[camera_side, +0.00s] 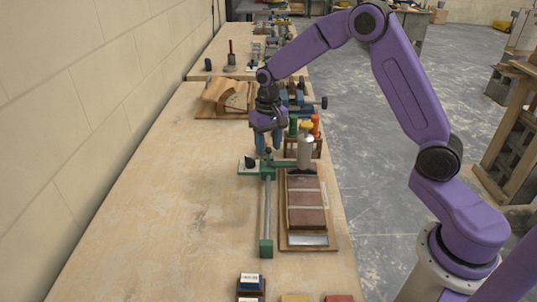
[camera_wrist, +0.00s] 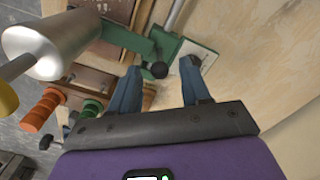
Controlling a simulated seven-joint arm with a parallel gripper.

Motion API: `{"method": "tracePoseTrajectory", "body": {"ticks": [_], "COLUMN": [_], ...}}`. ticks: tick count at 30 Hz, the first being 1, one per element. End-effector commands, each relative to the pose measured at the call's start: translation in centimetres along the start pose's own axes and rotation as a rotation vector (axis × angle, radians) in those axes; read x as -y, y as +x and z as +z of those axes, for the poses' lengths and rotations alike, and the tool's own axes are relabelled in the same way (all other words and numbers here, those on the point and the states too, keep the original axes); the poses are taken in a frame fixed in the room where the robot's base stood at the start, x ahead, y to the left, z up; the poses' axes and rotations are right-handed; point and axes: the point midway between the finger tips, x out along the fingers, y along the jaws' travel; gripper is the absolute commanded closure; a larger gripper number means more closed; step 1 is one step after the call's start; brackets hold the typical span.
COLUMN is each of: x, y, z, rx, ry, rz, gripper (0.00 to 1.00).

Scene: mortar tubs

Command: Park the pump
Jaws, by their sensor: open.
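The pump (camera_side: 305,150) looks to be the silver cylinder with a yellow top, standing on a green arm at the far end of a rail (camera_side: 267,215). In the wrist view the silver pump (camera_wrist: 48,42) is at the upper left. The green carriage (camera_side: 267,170) carries a black ball knob, seen in the wrist view as a knob (camera_wrist: 159,71). My gripper (camera_side: 268,148) is just above the carriage, left of the pump. In the wrist view my gripper (camera_wrist: 160,78) is open, with the knob between its fingertips; I cannot tell whether they touch it.
A board with brown slabs (camera_side: 305,200) lies right of the rail. A green end block (camera_side: 266,249) closes the near end. A rack with orange and green handles (camera_side: 316,127) stands behind the pump. Small blocks (camera_side: 250,283) lie in front. The bench's left side is clear.

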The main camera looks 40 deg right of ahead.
Motion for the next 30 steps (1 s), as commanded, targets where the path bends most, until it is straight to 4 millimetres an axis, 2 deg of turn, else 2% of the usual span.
{"method": "tracePoseTrajectory", "body": {"ticks": [3, 9, 19, 20, 21, 24, 30], "x": [-0.1, -0.1, -0.1, 0.0, 0.0, 0.0, 0.0], "y": [1.9, 3.5, 3.9, 3.9, 3.9, 3.8, 3.8], "z": [0.1, 0.0, 0.0, 0.0, 0.0, 0.0, 0.1], "rx": [0.004, 0.001, 0.000, 0.000, 0.000, 0.000, 0.000], "ry": [0.001, 0.001, 0.000, 0.000, 0.000, 0.000, 0.000], "rz": [0.002, 0.001, 0.000, 0.000, 0.000, 0.000, 0.000], "gripper": [0.53, 0.53, 0.53, 0.56, 0.69, 1.00, 1.00]}}
